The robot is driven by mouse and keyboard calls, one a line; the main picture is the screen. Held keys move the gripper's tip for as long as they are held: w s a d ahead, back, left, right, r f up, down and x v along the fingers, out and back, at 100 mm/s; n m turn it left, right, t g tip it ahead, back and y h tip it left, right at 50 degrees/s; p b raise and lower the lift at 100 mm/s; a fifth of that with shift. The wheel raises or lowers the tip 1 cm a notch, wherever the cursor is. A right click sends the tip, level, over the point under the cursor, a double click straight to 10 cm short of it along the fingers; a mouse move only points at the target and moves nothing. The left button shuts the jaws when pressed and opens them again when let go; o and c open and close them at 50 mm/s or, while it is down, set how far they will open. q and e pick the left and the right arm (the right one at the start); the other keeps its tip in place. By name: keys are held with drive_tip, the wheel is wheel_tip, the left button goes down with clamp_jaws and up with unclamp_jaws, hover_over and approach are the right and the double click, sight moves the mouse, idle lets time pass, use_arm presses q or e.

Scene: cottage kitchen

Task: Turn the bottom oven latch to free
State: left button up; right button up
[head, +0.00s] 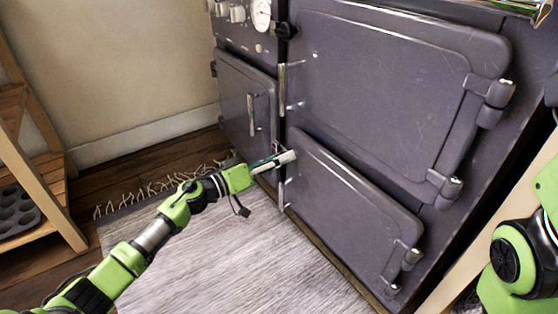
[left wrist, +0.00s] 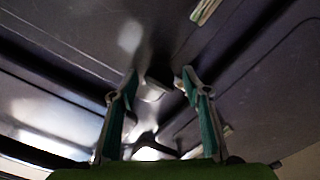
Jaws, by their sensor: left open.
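The bottom oven door (head: 350,205) is a dark purple-grey panel at the lower right of the stove, and it looks closed. At its left edge, a pale metal piece (head: 282,192) shows just below my left gripper and seems to be the bottom latch; the gripper partly hides it. My left gripper (head: 283,160) is at that left edge, close to the door front. In the left wrist view my left gripper (left wrist: 158,85) is open, with a small metal part (left wrist: 155,91) between its fingers. I cannot tell whether they touch. My right gripper is out of view.
The larger upper oven door (head: 385,85) has its own upright latch (head: 282,88). A narrow left door (head: 245,105) has a vertical handle (head: 251,115). A fringed rug (head: 225,255) covers the floor in front. A wooden shelf (head: 35,150) stands at left.

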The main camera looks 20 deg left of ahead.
use_arm(q)
clamp_jaws()
